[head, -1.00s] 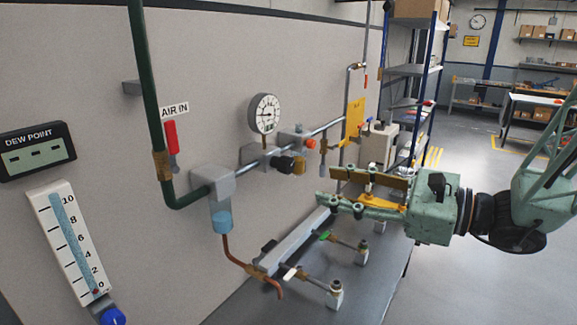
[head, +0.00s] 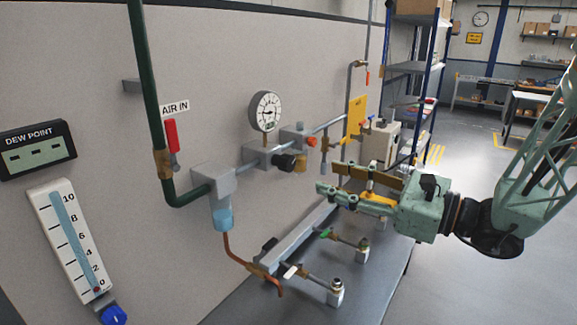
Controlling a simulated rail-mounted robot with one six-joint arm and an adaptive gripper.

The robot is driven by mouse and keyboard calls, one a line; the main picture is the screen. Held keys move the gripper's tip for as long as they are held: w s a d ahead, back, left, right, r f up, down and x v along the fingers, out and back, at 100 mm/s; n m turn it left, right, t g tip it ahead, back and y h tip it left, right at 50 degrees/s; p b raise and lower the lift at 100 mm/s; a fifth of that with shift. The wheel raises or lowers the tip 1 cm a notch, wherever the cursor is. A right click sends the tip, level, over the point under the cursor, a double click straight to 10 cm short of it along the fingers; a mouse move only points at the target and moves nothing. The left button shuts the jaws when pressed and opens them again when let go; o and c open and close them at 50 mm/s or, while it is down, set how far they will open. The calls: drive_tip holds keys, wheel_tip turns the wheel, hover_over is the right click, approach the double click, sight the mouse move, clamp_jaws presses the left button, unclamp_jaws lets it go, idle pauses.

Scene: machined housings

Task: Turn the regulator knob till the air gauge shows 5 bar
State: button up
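The air gauge (head: 266,112) is a round white dial on the pipe run along the wall. Its needle and numbers are too small to read surely. Below and right of it is the regulator knob (head: 285,162), black with a brass-coloured part beside it, sticking out from a grey block (head: 259,154). My gripper (head: 328,178) is pale green, to the right of the knob, with its fingers pointing left towards it. The two fingers are apart with nothing seen between their tips. They look clear of the knob, though depth is hard to judge.
A red-handled valve (head: 171,136) sits by the green pipe under the AIR IN label. A blue-bowled filter (head: 222,218) hangs left of the regulator. An orange-red button (head: 311,142) is close to the right. A bench (head: 245,306) with a manifold lies below.

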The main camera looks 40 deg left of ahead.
sight(292, 166)
drive_tip(key=shift+s+a, duration=0.15)
drive_tip(key=shift+a, duration=3.2)
drive_tip(key=shift+s+a, duration=0.1)
drive_tip(key=shift+a, duration=3.25)
drive_tip(key=c, duration=0.9)
